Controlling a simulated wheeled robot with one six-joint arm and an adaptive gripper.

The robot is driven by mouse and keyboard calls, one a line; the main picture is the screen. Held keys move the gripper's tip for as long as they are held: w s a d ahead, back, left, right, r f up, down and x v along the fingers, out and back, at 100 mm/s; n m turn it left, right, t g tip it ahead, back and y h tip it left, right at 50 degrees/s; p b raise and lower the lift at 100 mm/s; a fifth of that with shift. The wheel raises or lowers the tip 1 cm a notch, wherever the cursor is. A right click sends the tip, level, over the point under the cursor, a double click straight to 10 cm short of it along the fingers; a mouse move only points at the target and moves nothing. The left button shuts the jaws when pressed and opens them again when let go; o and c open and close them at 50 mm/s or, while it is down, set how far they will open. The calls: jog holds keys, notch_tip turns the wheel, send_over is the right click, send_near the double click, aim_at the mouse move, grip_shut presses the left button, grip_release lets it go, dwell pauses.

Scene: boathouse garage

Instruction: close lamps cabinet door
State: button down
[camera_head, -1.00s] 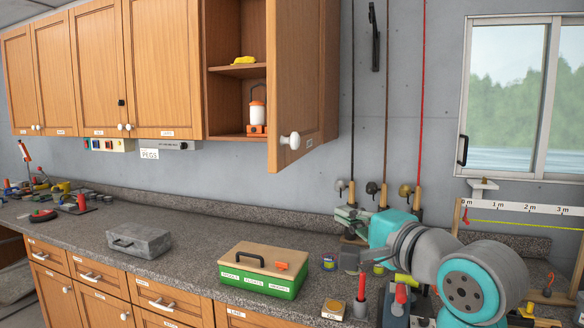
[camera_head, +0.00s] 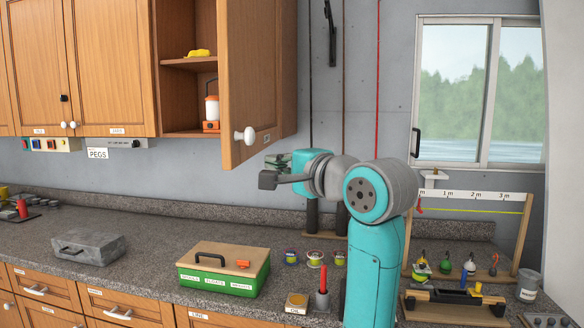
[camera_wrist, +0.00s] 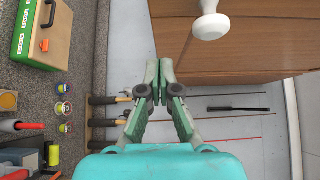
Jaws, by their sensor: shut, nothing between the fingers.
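The wooden cabinet door (camera_head: 245,70) stands open, swung out from the wall cabinet, with a white round knob (camera_head: 245,136) near its lower corner. A small label beside the knob is too small to read. Inside the open cabinet are an orange and white lantern (camera_head: 212,108) on the lower shelf and a yellow item (camera_head: 199,53) above. My gripper (camera_head: 266,180) is shut and empty, a little below the door's lower edge. In the wrist view, my gripper (camera_wrist: 159,66) points toward the door, with the knob (camera_wrist: 210,26) up and right of the fingertips.
The counter below holds a green box with a wooden lid (camera_head: 222,270), a grey metal box (camera_head: 90,246) and small jars. Fishing rods (camera_head: 343,90) hang on the wall right of the cabinet. A window (camera_head: 475,90) is farther right.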

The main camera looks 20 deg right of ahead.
aim_at(242, 159)
jog(key=shift+w+a, duration=1.7)
jog(key=shift+a, duration=0.2)
jog(key=shift+a, duration=0.1)
